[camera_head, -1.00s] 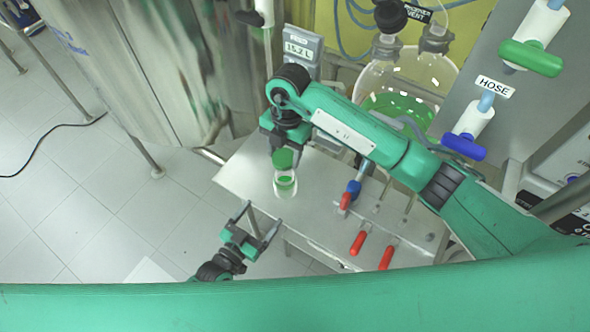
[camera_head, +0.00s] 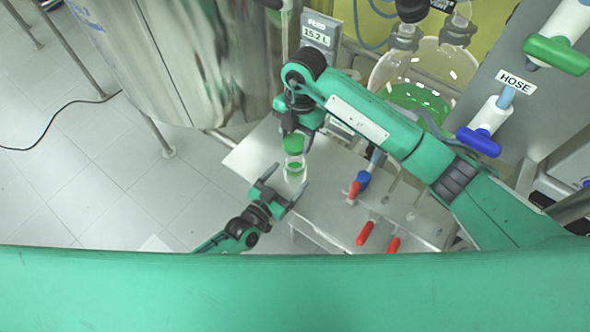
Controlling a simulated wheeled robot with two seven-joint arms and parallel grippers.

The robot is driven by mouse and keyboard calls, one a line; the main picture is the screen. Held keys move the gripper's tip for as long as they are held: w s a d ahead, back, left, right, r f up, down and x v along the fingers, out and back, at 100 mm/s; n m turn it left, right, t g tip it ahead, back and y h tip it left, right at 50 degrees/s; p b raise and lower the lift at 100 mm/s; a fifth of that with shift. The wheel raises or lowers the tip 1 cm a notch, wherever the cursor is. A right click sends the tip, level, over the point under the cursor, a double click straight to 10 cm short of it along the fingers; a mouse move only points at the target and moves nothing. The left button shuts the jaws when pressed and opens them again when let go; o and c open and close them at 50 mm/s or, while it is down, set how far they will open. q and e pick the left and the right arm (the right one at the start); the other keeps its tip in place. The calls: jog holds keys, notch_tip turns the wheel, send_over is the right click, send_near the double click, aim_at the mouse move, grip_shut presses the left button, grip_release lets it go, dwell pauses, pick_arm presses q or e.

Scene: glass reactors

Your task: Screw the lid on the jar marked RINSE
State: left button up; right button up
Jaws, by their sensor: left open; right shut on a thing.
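A small clear glass jar (camera_head: 295,176) with something green in it stands upright on the steel table (camera_head: 335,215), near its far left part. I cannot read a mark on it. My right gripper (camera_head: 293,136) comes down from above and is shut on a green lid (camera_head: 293,145). The lid is over the jar's mouth; I cannot tell whether it touches the rim. My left gripper (camera_head: 286,179) is open, low at the table's left edge. Its two fingers point at the jar, one tip on each side, and it is not closed on it.
Red-handled valves (camera_head: 365,233) and a blue valve (camera_head: 361,181) sit on the table right of the jar. A display reading 15.2 L (camera_head: 318,33) and a round flask (camera_head: 422,75) stand behind. A steel vessel (camera_head: 180,60) is at the upper left.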

pick_arm(q)
jog(key=shift+x, duration=2.05)
jog(key=c, duration=1.4)
jog(key=shift+c, duration=0.3)
pick_arm(e)
send_over(295, 169)
jog(key=w, duration=0.3)
jog(key=shift+s+f, duration=0.1)
jog(key=shift+f, duration=2.4)
jog(key=shift+d+f, duration=0.1)
jog(key=shift+f, duration=0.05)
jog(key=shift+f, duration=0.75)
jog(key=shift+f, duration=0.5)
